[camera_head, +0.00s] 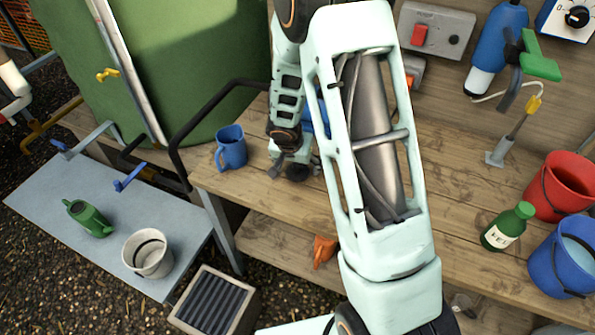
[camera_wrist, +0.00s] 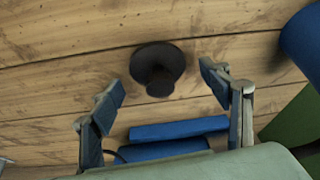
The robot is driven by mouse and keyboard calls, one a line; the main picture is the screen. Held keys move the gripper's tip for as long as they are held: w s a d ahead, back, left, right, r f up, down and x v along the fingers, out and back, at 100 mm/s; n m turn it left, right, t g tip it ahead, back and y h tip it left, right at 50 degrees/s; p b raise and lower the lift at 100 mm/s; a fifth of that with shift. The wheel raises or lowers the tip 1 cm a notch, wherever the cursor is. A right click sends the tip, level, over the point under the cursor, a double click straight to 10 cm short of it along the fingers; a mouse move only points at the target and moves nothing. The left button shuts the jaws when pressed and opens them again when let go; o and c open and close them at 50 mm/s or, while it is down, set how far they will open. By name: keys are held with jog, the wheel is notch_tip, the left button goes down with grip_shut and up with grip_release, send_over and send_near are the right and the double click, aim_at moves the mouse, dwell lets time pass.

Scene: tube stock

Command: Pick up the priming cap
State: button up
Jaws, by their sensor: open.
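A dark, round, knobbed piece that looks like the priming cap (camera_wrist: 158,66) sits on the wooden bench in the wrist view, just beyond my gripper (camera_wrist: 165,88). My gripper is open and empty, with one finger to each side and the cap slightly ahead of the fingertips. In the head view, my gripper (camera_head: 296,166) is low over the bench, and the dark cap (camera_head: 298,173) shows beside its fingers, partly hidden.
A blue mug (camera_head: 231,148) stands left of my gripper; its side also shows in the wrist view (camera_wrist: 303,42). The green bottle (camera_head: 508,227), red bucket (camera_head: 562,187) and blue bucket (camera_head: 556,262) stand far right. An orange piece (camera_head: 323,250) lies below.

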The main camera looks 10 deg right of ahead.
jog(key=shift+w+d+f, duration=0.1)
jog(key=shift+w+f, duration=0.05)
jog(key=shift+f, duration=0.3)
jog(key=c, duration=1.3)
jog(key=shift+o, duration=0.2)
jog(key=shift+r, duration=0.15)
